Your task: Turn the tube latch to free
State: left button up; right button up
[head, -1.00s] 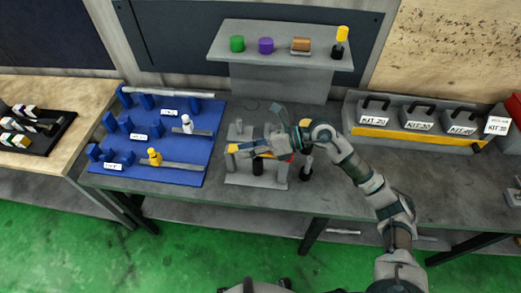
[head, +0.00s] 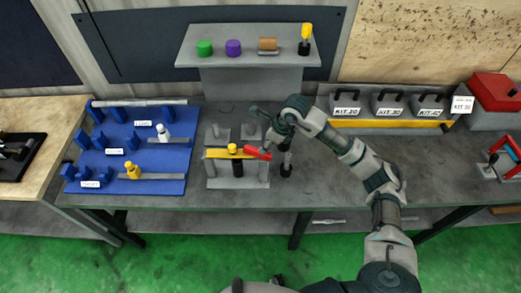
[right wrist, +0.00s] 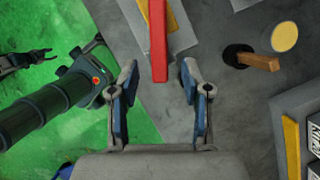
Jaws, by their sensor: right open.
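A grey fixture (head: 238,183) stands on the bench with a yellow bar (head: 217,154) across its top. A red lever (head: 257,153), which looks like the latch, lies along the bar's right end and points right. In the right wrist view the red lever (right wrist: 158,40) comes down from the top, its end between my fingertips in the picture. My right gripper (right wrist: 158,78) is open and empty; I cannot tell that it touches the lever. In the head view it hangs just above and behind the lever's end. A gripper-like part at the left of the right wrist view may be my left gripper.
A blue board (head: 130,187) with holders and pegs lies left of the fixture. A dark post (head: 286,168) stands close on its right. A grey shelf (head: 245,75) rises behind; kit boxes (head: 387,103) stand at the back right. The bench in front of them is partly clear.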

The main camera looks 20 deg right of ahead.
jog(key=x, duration=0.6)
grip_shut()
